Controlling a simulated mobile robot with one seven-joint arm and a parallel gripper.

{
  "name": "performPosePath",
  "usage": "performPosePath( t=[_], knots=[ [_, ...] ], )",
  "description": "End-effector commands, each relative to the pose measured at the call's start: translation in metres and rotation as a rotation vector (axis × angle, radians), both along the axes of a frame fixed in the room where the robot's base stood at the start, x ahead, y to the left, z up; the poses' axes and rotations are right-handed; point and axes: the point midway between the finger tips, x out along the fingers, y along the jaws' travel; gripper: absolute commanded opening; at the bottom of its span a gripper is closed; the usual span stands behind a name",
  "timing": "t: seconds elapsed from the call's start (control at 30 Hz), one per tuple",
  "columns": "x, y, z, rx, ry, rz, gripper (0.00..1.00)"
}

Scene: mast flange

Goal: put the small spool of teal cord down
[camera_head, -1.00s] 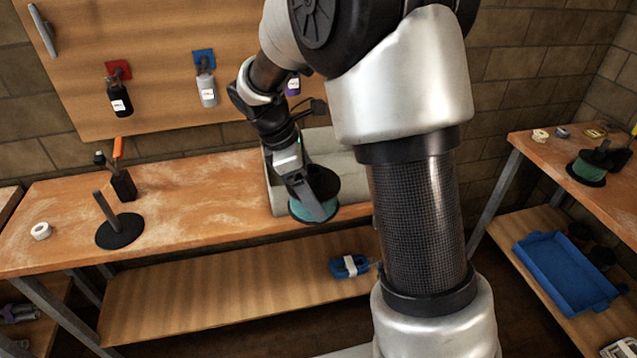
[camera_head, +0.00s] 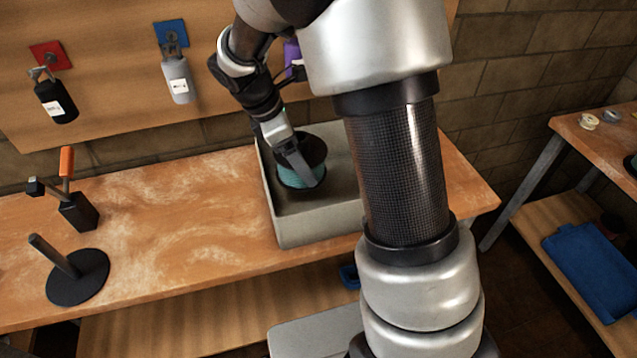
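The small spool of teal cord (camera_head: 292,179) has dark round flanges with teal cord between them. It is at my gripper (camera_head: 308,172), inside the outline of a grey open bin (camera_head: 318,230) on the workbench. One gripper finger lies across the near side of the spool. The other finger is hidden behind it, and the gripper looks closed around the spool. I cannot tell whether the spool touches the bin floor.
A black base with an upright rod (camera_head: 85,283) stands at the bench's left. A black holder with an orange-handled tool (camera_head: 78,212) is behind it. The bench (camera_head: 190,230) left of the bin is clear. A blue tray (camera_head: 592,270) lies on the right-hand shelf.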

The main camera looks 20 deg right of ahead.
Motion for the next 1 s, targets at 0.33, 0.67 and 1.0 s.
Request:
performPosePath(
  t=[0.33, 0.67, 1.0],
  knots=[
    [0.000, 0.000, -0.049, -0.001, 0.000, 0.001, 0.47],
    [0.000, 0.000, -0.085, 0.000, -0.001, 0.000, 0.47],
    [0.000, 0.000, -0.088, 0.000, 0.000, 0.000, 0.82]
  ],
)
